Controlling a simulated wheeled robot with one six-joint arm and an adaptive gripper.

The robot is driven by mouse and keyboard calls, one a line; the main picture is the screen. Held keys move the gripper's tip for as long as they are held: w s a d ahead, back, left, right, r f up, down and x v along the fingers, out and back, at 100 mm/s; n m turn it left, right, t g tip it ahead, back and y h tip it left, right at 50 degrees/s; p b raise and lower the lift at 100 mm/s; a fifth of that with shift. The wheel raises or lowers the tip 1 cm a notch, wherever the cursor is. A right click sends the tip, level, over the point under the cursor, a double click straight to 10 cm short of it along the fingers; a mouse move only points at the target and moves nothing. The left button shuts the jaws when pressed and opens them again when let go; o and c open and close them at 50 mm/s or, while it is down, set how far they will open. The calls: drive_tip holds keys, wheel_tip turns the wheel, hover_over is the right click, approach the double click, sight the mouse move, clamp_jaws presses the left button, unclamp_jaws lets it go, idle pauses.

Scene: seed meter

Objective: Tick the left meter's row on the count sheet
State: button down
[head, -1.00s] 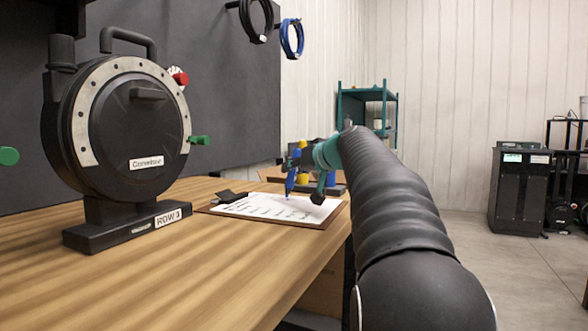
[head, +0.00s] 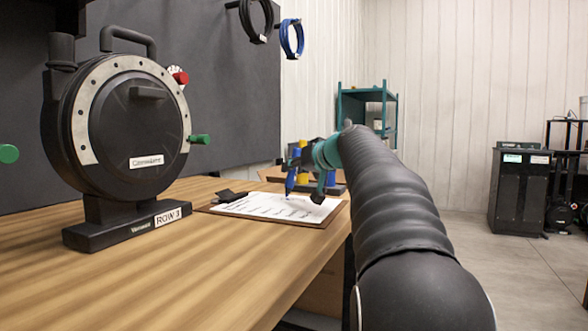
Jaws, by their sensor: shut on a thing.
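The count sheet (head: 250,206) is a white page with lines of print on a brown clipboard (head: 319,221) with a dark clip, lying on the wooden bench. My gripper (head: 291,178) is over the sheet's far right part, shut on a blue marker (head: 290,184). The marker is roughly upright, tip down at or just above the paper; contact cannot be told. Whether there is a mark under the tip is too small to tell. A black round seed meter (head: 128,128) with a grey rim stands on a base labelled ROW 3, at the left.
A green knob (head: 8,154) shows at the left edge. Black and blue coils (head: 292,38) hang on the dark panel. The bench front (head: 190,280) is clear.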

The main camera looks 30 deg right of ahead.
drive_tip(key=shift+f+b, duration=0.4)
drive_tip(key=shift+b, duration=0.05)
idle(0.6)
drive_tip(key=shift+w+d, duration=0.25)
drive_tip(key=shift+w, duration=0.65)
idle(0.9)
drive_tip(key=shift+r, duration=0.1)
wheel_tip(320, 180, up, 6)
drive_tip(key=p, duration=0.5)
idle(0.4)
